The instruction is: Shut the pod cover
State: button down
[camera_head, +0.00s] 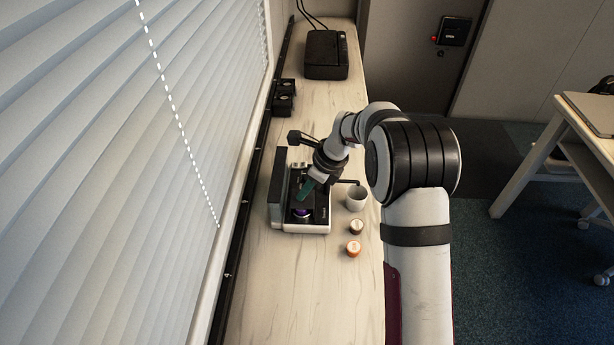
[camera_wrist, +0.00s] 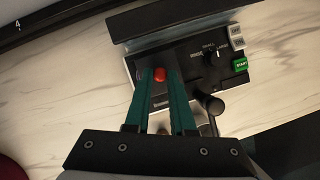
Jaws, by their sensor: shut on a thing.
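The coffee machine (camera_head: 318,228) stands on the counter, with a dark top and a pale body. A purple round piece (camera_head: 302,213) shows near its front, just below my green fingertips. In the wrist view, the machine's dark top (camera_wrist: 190,58) lies under my fingers. My gripper also shows over the machine in the head view (camera_head: 305,190). I cannot make out the cover's outline or its angle, as my fingers and wrist hide part of the machine.
Window blinds (camera_head: 110,170) rise at left. A black box (camera_head: 325,55) stands at the far end. The near counter (camera_head: 300,290) is clear.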

jog(key=shift+s, duration=0.9)
jog(key=c, duration=0.8)
grip_release()
jog(key=shift+o, duration=0.2)
jog(key=shift+r, duration=0.1)
jog(key=v, duration=1.5)
jog(key=shift+d+r, duration=0.2)
jog(key=shift+d, duration=0.05)
jog(key=shift+s, duration=0.1)
